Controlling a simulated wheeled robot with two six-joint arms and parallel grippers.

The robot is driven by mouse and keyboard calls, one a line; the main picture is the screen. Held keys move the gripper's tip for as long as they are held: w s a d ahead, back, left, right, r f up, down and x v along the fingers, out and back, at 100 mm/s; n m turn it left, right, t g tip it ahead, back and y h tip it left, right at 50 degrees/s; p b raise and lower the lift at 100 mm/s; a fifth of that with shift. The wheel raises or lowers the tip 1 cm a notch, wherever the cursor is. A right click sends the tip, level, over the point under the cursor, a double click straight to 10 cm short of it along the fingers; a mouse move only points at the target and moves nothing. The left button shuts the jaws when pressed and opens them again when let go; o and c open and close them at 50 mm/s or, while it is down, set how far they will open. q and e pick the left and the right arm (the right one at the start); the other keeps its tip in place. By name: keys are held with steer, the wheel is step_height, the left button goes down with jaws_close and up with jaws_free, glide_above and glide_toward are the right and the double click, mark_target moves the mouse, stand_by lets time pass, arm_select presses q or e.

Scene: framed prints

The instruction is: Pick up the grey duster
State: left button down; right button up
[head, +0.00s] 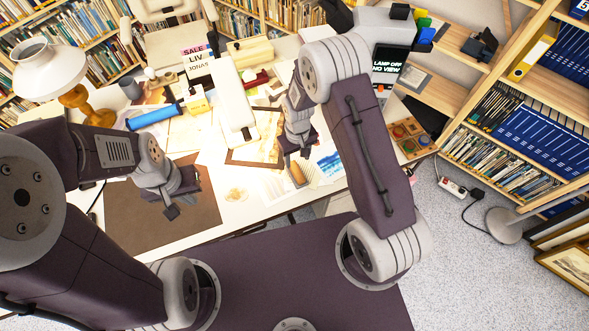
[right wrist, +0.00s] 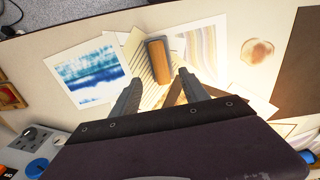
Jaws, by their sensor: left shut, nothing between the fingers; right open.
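The grey duster (right wrist: 158,60) has a wooden back and a grey side. It lies on a striped sheet on the table, and it shows in the head view (head: 297,174) just below my right gripper. My right gripper (head: 297,152) is open and empty above the table. In the right wrist view its two fingers (right wrist: 159,77) point at the duster from either side, with the near end of the duster close to the line between the tips. I cannot tell the height gap. My left gripper (head: 172,208) is shut and empty, above the dark brown mat (head: 135,222).
A blue watercolour print (right wrist: 88,70) and a pale striped print (right wrist: 205,48) lie beside the duster. A white lamp arm (head: 233,100) stands behind. A blue roll (head: 153,116) and papers lie further left. A wooden tray (head: 408,138) sits at the right table edge.

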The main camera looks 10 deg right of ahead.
mark_target(297, 170)
steer(key=f, duration=0.4)
steer(key=shift+w+d, duration=0.15)
steer(key=shift+d, duration=0.1)
steer(key=shift+a+f+p, duration=0.1)
steer(key=shift+f+p, duration=0.25)
steer(key=shift+p, duration=0.05)
steer(key=f, duration=0.4)
steer(key=shift+s+a+p, duration=0.2)
steer(key=shift+s+p, duration=0.1)
steer(key=shift+w+f, duration=0.15)
arm_select(q)
steer(key=shift+w+d+r, duration=0.15)
steer(key=shift+d+r, duration=0.05)
steer(key=shift+r, duration=0.4)
arm_select(e)
jaws_close()
